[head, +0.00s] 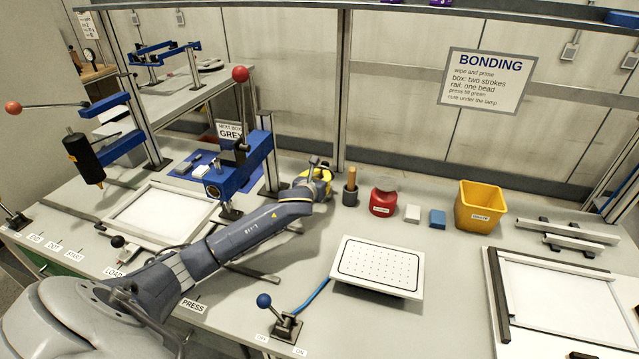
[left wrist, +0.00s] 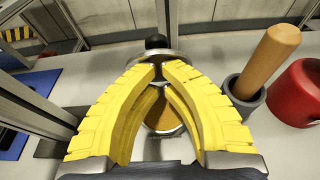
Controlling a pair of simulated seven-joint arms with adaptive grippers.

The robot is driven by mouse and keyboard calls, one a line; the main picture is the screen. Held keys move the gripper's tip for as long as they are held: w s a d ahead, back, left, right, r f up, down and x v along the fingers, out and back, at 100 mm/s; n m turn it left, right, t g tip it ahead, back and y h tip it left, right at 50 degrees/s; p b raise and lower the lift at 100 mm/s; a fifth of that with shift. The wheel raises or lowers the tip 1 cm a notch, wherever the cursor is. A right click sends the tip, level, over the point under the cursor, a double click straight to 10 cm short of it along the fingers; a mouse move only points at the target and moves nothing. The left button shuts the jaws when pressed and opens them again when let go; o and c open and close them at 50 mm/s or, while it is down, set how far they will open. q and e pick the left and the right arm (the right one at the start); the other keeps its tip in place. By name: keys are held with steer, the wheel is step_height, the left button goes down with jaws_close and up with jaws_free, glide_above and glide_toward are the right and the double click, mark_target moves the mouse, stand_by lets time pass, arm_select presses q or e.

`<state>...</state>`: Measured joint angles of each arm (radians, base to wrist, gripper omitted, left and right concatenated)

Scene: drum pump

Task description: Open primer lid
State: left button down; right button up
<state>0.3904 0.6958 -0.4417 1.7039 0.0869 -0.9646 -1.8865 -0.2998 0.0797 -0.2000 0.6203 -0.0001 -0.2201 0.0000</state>
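My left gripper (head: 318,178) reaches across the bench to the back, just left of the dark cup. In the left wrist view its yellow fingers (left wrist: 159,72) curve inward and their tips come close together. A silver disc-shaped lid (left wrist: 138,58) with a black knob (left wrist: 156,42) shows just beyond the tips. An amber-brown round surface (left wrist: 163,115) shows between the fingers; it looks like part of the primer pot, mostly hidden. Whether the fingers press on the lid or pot is unclear. My right gripper is out of view.
Right of the gripper stand a dark cup with a wooden handle (head: 350,190), a red can (head: 383,203), a white block (head: 412,214), a blue block (head: 438,218) and a yellow bin (head: 480,208). A blue press (head: 240,165) stands left. A perforated white plate (head: 378,267) lies in front.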

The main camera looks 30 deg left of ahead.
arm_select(q)
steer(key=shift+w+a+r, duration=0.2)
steer(key=shift+w+r, duration=0.35)
steer(key=shift+w, duration=0.35)
stand_by(0.5)
